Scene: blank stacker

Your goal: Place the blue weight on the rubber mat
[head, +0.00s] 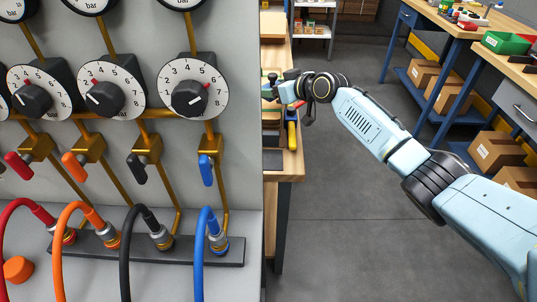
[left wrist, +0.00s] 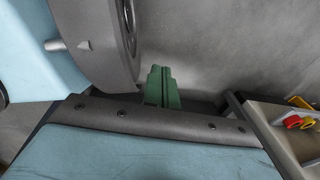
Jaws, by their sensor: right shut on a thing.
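My right gripper (head: 277,90) reaches over the workbench beyond the right edge of the grey gauge panel. It is shut on a small, dark thing that looks like the blue weight (head: 270,77); the panel edge and the fingers hide much of it, and its colour is hard to tell.
The gauge panel (head: 246,50) with dials, valves and coloured hoses fills the left side. A yellow-handled tool (head: 292,134) lies on the workbench (head: 287,175) below my right gripper. Shelves and a blue bench (head: 460,28) with boxes stand behind. The floor (head: 345,200) between is clear.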

